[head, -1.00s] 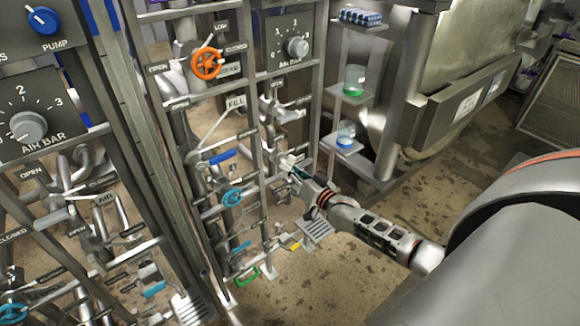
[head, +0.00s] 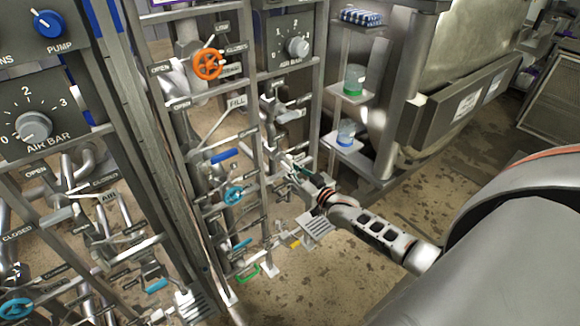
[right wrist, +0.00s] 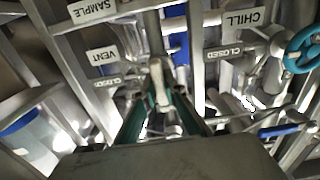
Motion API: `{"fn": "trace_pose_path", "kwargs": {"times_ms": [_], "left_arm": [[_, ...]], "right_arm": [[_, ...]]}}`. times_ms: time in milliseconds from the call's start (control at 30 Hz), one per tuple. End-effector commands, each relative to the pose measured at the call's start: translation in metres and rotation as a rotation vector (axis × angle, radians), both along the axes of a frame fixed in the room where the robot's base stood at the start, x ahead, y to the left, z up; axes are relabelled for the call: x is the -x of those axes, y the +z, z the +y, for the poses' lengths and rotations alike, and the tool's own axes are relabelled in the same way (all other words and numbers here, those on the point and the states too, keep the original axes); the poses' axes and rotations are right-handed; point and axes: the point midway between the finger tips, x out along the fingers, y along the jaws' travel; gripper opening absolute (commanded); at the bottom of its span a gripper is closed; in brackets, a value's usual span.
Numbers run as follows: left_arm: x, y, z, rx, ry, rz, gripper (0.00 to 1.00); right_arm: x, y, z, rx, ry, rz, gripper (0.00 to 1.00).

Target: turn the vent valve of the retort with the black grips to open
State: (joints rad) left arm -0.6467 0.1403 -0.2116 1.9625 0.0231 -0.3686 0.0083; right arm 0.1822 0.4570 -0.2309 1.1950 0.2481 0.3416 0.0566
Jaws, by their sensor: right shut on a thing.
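My right gripper (head: 290,166) reaches in from the right to the piping of the right-hand panel. In the right wrist view its teal fingers (right wrist: 160,125) are shut on a pale metal lever, the vent valve handle (right wrist: 158,82). A VENT label (right wrist: 101,56) is just left of the lever, with a CLOSED label (right wrist: 108,83) below it. The lever points up toward the pipe in that view. The gripper hides most of the valve in the head view. I cannot make out black grips. My left gripper is not in view.
An orange wheel (head: 208,64), a blue lever (head: 223,156) and a teal wheel (head: 234,195) are left of my gripper. Metal frame bars stand close around it. A shelf with a green-bottomed jar (head: 354,80) stands behind, beside the large steel vessel (head: 478,50).

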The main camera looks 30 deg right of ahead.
Motion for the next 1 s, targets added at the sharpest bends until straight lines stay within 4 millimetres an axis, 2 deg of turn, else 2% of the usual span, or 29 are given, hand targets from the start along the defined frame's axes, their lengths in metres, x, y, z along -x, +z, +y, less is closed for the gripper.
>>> {"fn": "trace_pose_path", "kwargs": {"times_ms": [200, 233, 267, 300, 600, 733, 867, 1000], "left_arm": [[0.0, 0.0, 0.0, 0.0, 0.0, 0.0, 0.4], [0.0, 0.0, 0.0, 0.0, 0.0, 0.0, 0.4], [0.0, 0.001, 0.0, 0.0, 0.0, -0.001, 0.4], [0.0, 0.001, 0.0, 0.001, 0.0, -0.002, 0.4], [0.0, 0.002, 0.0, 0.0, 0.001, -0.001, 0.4], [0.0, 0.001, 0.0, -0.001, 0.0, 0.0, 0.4], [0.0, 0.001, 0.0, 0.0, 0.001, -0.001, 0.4], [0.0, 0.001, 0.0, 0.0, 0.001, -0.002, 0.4]], "right_arm": [[0.001, -0.001, 0.0, 0.004, 0.001, 0.003, 0.0], [0.001, -0.001, 0.0, 0.004, 0.001, 0.003, 0.18], [0.001, -0.001, 0.0, 0.004, 0.001, 0.003, 0.26], [0.0, -0.001, 0.0, 0.003, 0.001, 0.003, 0.28], [0.0, 0.0, 0.0, 0.001, 0.0, 0.001, 0.28], [0.006, -0.001, -0.001, 0.0, 0.0, 0.001, 0.28], [0.023, -0.002, -0.002, 0.0, 0.001, 0.002, 0.28], [0.048, -0.002, -0.004, 0.0, 0.001, 0.003, 0.28]]}}
